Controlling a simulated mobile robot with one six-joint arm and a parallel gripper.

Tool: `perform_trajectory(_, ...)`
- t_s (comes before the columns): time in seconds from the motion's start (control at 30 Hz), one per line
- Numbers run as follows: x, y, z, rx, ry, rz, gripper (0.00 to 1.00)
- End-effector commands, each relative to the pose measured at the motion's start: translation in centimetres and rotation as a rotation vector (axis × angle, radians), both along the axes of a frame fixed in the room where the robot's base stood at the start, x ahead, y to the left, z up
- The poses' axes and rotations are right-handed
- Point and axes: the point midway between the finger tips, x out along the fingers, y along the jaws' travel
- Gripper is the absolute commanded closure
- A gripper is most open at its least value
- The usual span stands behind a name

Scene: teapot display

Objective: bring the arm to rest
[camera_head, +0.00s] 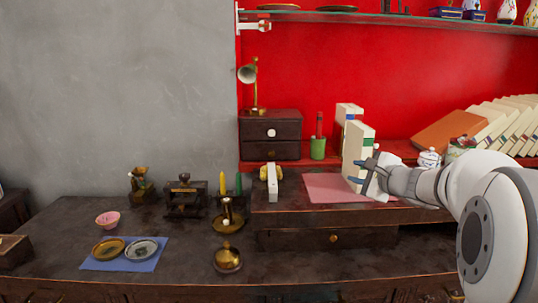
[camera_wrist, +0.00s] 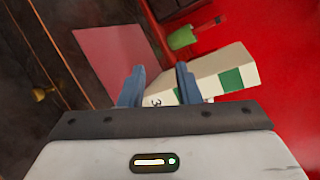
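My gripper (camera_head: 363,171) is at the right of the head view, just in front of a cream book with a green mark (camera_head: 357,142) that stands upright on the desk's raised part. In the wrist view my two blue fingers (camera_wrist: 160,84) are spread apart. The book (camera_wrist: 212,76) shows beyond them, its lower corner with a "3" visible in the gap. I see no grip on it; whether a finger touches it I cannot tell. My white arm reaches in from the right edge.
A pink mat (camera_head: 335,187) lies beside the book; it also shows in the wrist view (camera_wrist: 108,52). A green cup (camera_head: 318,149) and dark drawer box (camera_head: 271,133) stand behind. Leaning books (camera_head: 500,125) and a white pot (camera_head: 429,159) are near my arm. A shelf (camera_head: 400,19) hangs above.

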Motion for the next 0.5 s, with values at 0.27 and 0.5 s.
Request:
perform_trajectory(0.27, -10.7, 9.9, 3.7, -0.465, 0.135, 0.422, 0.70)
perform_trajectory(0.5, -22.0, 12.5, 4.6, -0.915, 0.247, 0.804, 0.70)
